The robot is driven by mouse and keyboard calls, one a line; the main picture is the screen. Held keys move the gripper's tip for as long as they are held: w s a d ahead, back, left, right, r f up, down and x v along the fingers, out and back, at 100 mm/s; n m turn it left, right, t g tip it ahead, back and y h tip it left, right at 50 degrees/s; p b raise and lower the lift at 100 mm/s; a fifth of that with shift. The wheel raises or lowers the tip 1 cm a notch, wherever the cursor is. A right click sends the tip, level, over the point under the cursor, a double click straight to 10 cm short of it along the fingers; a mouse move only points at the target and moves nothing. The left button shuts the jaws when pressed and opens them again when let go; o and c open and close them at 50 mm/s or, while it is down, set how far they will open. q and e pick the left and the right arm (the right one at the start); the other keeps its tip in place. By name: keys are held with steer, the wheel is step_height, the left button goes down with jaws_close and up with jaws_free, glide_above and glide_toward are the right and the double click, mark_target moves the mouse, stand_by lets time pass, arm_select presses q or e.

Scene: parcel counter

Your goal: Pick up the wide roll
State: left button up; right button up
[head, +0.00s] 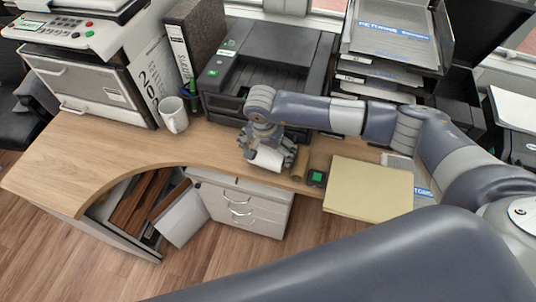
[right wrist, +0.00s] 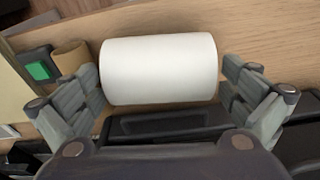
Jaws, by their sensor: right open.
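A wide white roll (right wrist: 158,58) lies on its side on the wooden counter in the right wrist view. It also shows in the head view (head: 266,159), partly hidden by my right gripper (head: 268,154). In the right wrist view my right gripper (right wrist: 160,88) is open, with one finger at each end of the roll. I cannot tell whether the fingers touch it. My left gripper is not in view.
A small brown roll (head: 300,163) and a black device with a green face (head: 317,178) lie to the right. A tan envelope (head: 368,188) lies further right. A black printer (head: 265,75) stands behind; a white mug (head: 173,115) is left. The counter's front edge is close.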

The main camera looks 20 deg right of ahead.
mark_target(268, 150)
steer(key=c, duration=1.2)
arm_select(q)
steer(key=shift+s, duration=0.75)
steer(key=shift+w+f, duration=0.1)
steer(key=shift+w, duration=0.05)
arm_select(e)
steer(key=shift+r, duration=0.15)
steer(key=shift+r, duration=0.15)
step_height(268, 150, up, 3)
steer(key=shift+r+b, duration=0.1)
steer(key=shift+b, duration=0.85)
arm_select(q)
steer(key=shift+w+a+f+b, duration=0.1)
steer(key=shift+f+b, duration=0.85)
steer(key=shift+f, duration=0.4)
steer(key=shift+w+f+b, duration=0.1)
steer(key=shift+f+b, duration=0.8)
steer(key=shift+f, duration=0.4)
arm_select(e)
steer(key=shift+s+a+r, duration=0.25)
steer(key=shift+s+a, duration=1.2)
steer(key=shift+s, duration=0.8)
steer(key=shift+s+a+r, duration=0.2)
steer(key=shift+s+a, duration=1.2)
steer(key=shift+s, duration=0.9)
steer(key=shift+s+a+r, duration=0.25)
steer(key=shift+s+a, duration=1.2)
steer(key=shift+s, duration=0.8)
